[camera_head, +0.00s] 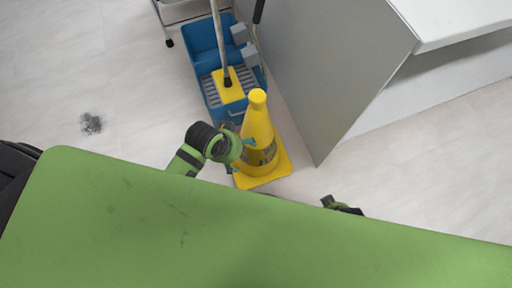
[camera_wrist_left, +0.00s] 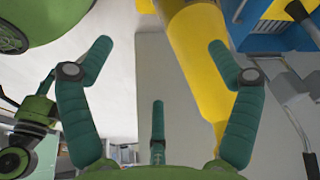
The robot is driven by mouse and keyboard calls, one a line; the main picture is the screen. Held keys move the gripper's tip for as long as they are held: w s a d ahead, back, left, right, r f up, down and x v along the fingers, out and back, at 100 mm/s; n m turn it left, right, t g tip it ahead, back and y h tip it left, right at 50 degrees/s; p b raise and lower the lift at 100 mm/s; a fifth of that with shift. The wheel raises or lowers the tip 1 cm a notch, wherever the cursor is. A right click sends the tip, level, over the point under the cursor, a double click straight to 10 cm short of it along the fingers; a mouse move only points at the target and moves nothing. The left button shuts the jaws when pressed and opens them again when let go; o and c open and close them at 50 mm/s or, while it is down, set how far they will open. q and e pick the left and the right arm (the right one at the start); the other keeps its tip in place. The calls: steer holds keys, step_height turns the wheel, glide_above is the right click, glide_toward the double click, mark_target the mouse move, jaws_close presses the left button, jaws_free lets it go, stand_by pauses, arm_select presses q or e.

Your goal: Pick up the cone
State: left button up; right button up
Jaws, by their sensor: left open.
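The yellow cone (camera_head: 257,125) stands upright on the floor on its square base, with a greyish band around its lower part. My left gripper (camera_head: 243,154) is at the cone's left side, low on its body; one teal finger overlaps the cone. In the left wrist view, the left gripper (camera_wrist_left: 160,48) has its fingers spread wide. The cone (camera_wrist_left: 197,55) shows there between the fingers, closer to the right finger, which overlaps its edge. I cannot tell whether they touch. My right gripper (camera_head: 342,205) shows only in part, to the right of the cone; its fingers cannot be made out.
A blue mop bucket (camera_head: 204,50) with a yellow mop stands right behind the cone. A grey cabinet (camera_head: 330,65) with a white top stands close at the right. A small dark grey patch (camera_head: 91,123) lies on the floor at left. The floor at left is mostly clear.

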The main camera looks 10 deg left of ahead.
mark_target(258, 95)
arm_select(q)
steer(key=w+d+r+m+g+h, duration=0.1)
steer(key=w+d+r+m, duration=0.3)
steer(key=w+d+m, duration=0.3)
steer(key=w+a+r+m+y, duration=0.1)
steer(key=w+m, duration=0.1)
steer(key=w+a+r+m+g+y, duration=0.1)
steer(key=w+r+m, duration=0.1)
steer(key=m, duration=0.1)
steer(key=w+a+r+m+g+y, duration=0.1)
steer(key=w+a+r+m, duration=0.1)
steer(key=w+m, duration=0.1)
steer(key=shift+w, duration=0.1)
steer(key=shift+a+f, duration=0.2)
steer(key=shift+f, duration=0.4)
step_height(258, 95, down, 5)
steer(key=shift+b, duration=1.1)
steer(key=shift+f, duration=0.35)
steer(key=shift+r, duration=0.1)
steer(key=c, duration=1.2)
arm_select(e)
steer(key=shift+t, duration=0.3)
steer(key=w+r, duration=0.1)
steer(key=r, duration=0.2)
steer(key=w+r, duration=0.1)
steer(key=r, duration=0.1)
steer(key=shift+w+a+r, duration=0.1)
steer(key=shift+w+a, duration=0.05)
steer(key=shift+w, duration=0.2)
